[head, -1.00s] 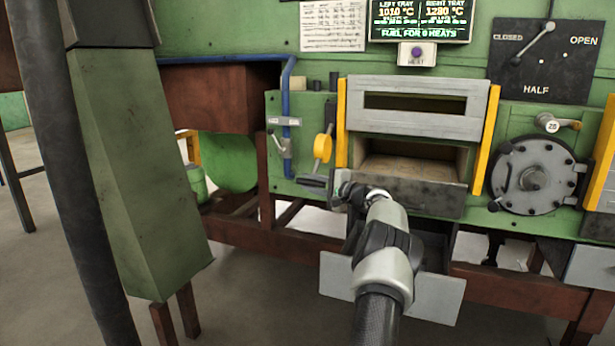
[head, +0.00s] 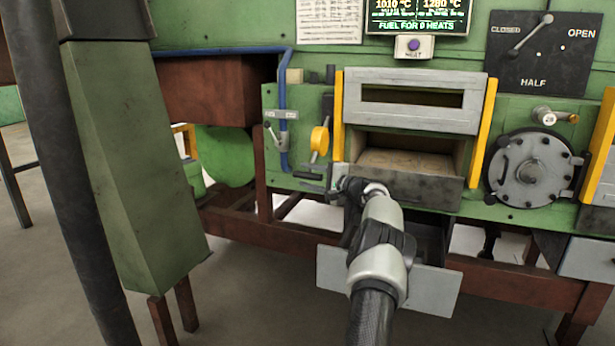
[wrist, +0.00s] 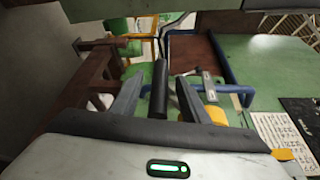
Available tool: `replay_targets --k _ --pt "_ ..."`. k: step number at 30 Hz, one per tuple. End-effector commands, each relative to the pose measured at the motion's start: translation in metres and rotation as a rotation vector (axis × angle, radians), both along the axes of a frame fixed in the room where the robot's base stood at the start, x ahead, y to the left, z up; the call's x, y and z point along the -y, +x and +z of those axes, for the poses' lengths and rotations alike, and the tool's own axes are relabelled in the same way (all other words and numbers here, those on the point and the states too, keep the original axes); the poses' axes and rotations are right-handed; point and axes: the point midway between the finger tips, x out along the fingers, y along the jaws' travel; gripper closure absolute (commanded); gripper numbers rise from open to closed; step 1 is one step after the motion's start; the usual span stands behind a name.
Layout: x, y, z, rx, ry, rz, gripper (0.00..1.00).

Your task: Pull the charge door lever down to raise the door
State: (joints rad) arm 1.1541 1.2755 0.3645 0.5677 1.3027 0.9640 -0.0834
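The charge door lever has a yellow hub (head: 319,140) on the green furnace front, left of the door, and a black grip (head: 308,176) below it. In the wrist view, the black cylindrical grip (wrist: 159,88) stands between my two fingers, with a gap on each side. My gripper (wrist: 158,100) is open around the grip. In the head view my gripper (head: 326,182) is at the lever's lower end, partly hidden by my wrist. The grey slotted charge door (head: 415,116) sits above a visible furnace opening (head: 405,162) between yellow guides.
A blue pipe (head: 283,90) with a small valve handle (head: 277,140) runs left of the lever. A round hatch (head: 533,172) is at the right. A CLOSED/HALF/OPEN dial (head: 540,55) hangs above it. A grey plate (head: 430,292) stands low beneath my arm.

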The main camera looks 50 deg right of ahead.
Motion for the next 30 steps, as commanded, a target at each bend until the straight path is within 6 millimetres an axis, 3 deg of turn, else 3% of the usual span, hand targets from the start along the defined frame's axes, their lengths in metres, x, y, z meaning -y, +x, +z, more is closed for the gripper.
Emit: replay_targets --k 1,7,11,14,24,30 --pt "0.005 -0.004 -0.007 -0.011 0.003 -0.012 0.63" --pt "0.005 -0.007 -0.008 -0.013 0.005 -0.012 0.63" --pt "0.007 -0.021 -0.007 -0.015 0.006 -0.014 0.63" --pt "0.005 -0.036 -0.006 -0.016 0.005 -0.013 0.63" --pt "0.002 -0.119 0.007 -0.006 0.002 -0.007 0.63" --pt "0.001 -0.155 0.01 -0.003 0.0 -0.004 0.63"
